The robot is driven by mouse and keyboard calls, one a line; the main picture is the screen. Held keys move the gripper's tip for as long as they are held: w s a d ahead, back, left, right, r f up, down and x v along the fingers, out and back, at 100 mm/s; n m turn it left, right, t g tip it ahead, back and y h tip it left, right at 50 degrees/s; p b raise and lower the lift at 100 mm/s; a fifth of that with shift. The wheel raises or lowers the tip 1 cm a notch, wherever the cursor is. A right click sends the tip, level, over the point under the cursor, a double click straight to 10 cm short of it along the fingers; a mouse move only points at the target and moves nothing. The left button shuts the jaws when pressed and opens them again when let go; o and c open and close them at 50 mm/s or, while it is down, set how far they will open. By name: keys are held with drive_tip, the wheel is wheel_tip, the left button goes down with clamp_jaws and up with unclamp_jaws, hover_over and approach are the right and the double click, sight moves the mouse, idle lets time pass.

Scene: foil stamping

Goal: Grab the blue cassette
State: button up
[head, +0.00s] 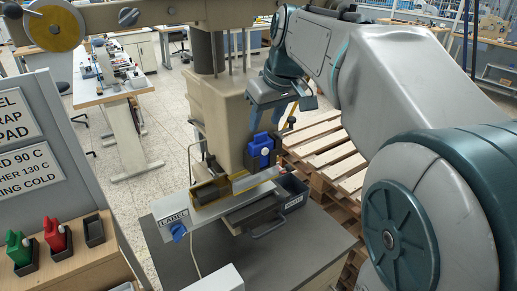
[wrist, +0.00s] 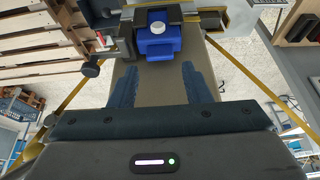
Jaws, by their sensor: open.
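The blue cassette (head: 261,151) sits in the side of the beige stamping machine (head: 222,115), above its work plate. In the wrist view the blue cassette (wrist: 158,38) shows a round white knob and lies ahead of the fingers, near the top middle. My gripper (head: 283,112) hangs above and slightly right of the cassette in the head view. In the wrist view my gripper (wrist: 160,82) has its two dark blue fingers apart, with nothing between them. A gap shows between the fingertips and the cassette.
Green (head: 19,248) and red (head: 54,235) cassettes stand in holders at the left, beside an empty dark holder (head: 94,230). A waste bin (head: 291,194) sits right of the work plate. Wooden pallets (head: 325,150) stand behind the machine's table.

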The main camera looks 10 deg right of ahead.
sight(261, 134)
drive_tip(key=x, duration=0.4)
drive_tip(key=shift+s+f+p, duration=0.1)
drive_tip(key=shift+f+p, duration=0.2)
drive_tip(key=shift+p, duration=0.05)
drive_tip(key=shift+c, duration=0.3)
clamp_jaws()
drive_tip(key=shift+r, duration=0.2)
